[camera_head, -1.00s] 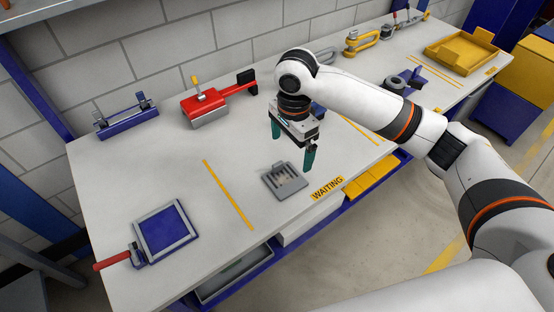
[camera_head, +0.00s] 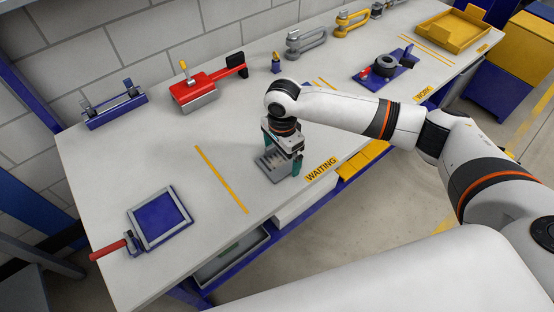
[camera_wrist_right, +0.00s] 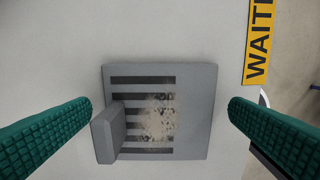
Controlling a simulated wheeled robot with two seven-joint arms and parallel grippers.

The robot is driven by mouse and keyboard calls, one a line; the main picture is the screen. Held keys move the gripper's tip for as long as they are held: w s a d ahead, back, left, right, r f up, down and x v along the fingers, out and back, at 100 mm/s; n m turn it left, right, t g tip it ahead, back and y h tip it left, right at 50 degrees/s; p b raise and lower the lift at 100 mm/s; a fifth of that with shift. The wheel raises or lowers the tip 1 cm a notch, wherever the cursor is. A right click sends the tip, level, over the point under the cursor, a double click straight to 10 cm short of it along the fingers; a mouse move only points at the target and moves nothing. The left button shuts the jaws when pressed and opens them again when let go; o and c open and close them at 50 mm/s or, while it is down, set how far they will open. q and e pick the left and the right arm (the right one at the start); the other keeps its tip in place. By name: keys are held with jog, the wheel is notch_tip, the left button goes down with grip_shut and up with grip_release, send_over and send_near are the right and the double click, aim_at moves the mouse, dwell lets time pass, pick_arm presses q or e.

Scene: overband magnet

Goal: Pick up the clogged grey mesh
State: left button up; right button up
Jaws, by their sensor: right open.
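The clogged grey mesh (camera_head: 268,165) lies flat on the white table near its front edge, partly hidden by my gripper. In the right wrist view the mesh (camera_wrist_right: 190,110) is a grey square plate with dark slots, a beige crust over them and a raised grey tab at its left. My right gripper (camera_head: 282,158) is low over the mesh, pointing down. Its green fingers (camera_wrist_right: 165,115) are open, one on each side of the plate, with gaps between them and its edges. My left gripper is not in view.
A WAITING label (camera_head: 321,169) lies right of the mesh. A blue framed panel with a red handle (camera_head: 160,218) is at the front left. A red tool (camera_head: 205,90) and blue holder (camera_head: 113,107) stand at the back. The table between the yellow line (camera_head: 222,180) and the mesh is clear.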

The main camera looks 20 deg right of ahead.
jog(key=shift+f, duration=0.2)
jog(key=c, duration=0.9)
jog(key=shift+r, duration=0.1)
